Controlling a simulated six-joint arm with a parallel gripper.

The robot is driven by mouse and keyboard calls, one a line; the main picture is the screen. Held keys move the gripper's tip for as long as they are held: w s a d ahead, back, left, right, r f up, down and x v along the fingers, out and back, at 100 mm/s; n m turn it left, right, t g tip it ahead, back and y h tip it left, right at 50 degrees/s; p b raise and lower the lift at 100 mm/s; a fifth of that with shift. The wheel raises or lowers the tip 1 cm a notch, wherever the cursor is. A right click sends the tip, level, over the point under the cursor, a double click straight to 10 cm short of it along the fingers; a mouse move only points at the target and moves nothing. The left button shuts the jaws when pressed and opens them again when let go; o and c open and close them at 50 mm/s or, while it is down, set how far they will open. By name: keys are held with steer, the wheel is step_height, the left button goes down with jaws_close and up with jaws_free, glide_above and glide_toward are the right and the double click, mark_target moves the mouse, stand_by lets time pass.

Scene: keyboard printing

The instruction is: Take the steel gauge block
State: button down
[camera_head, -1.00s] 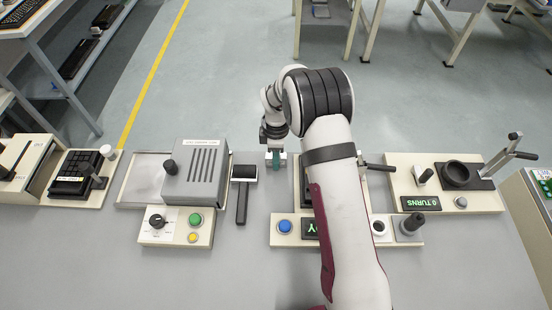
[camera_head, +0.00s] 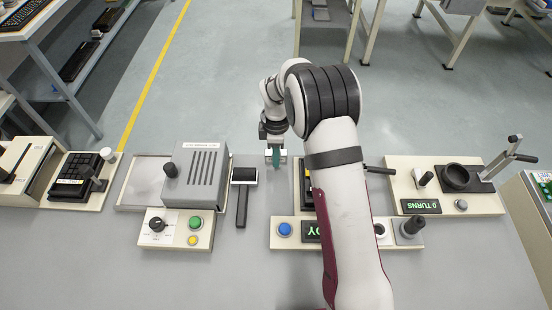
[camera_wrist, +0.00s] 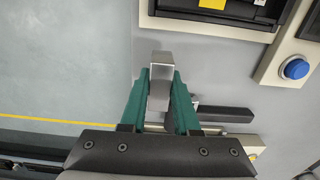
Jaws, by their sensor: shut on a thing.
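My gripper (camera_head: 276,154) hangs over the back edge area of the grey worktable in the head view, just right of the roller. In the wrist view its two green fingers (camera_wrist: 161,82) are closed on the sides of the steel gauge block (camera_wrist: 161,64). The block is a small, shiny grey bar, and one end sticks out past the fingertips. In the head view the block is too small and covered to make out. I cannot tell for sure how high it is above the table.
A black-handled roller (camera_head: 242,195) lies left of my gripper. A grey vented machine (camera_head: 195,175) stands further left. A panel with a blue button (camera_head: 285,229) is in front, partly behind my arm. A station with a lever and dark cup (camera_head: 456,177) is at right.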

steer(key=s+d+r, duration=0.1)
steer(key=d+r, duration=0.1)
steer(key=d, duration=0.1)
steer(key=s+d+r, duration=0.1)
steer(key=d+r, duration=0.2)
steer(key=d, duration=0.1)
steer(key=s+d+r, duration=0.1)
steer(key=d+r, duration=0.2)
steer(key=d, duration=0.1)
steer(key=shift+s+d+r, duration=0.1)
steer(key=shift+s, duration=0.15)
steer(key=c, duration=1.3)
jaws_free()
jaws_close()
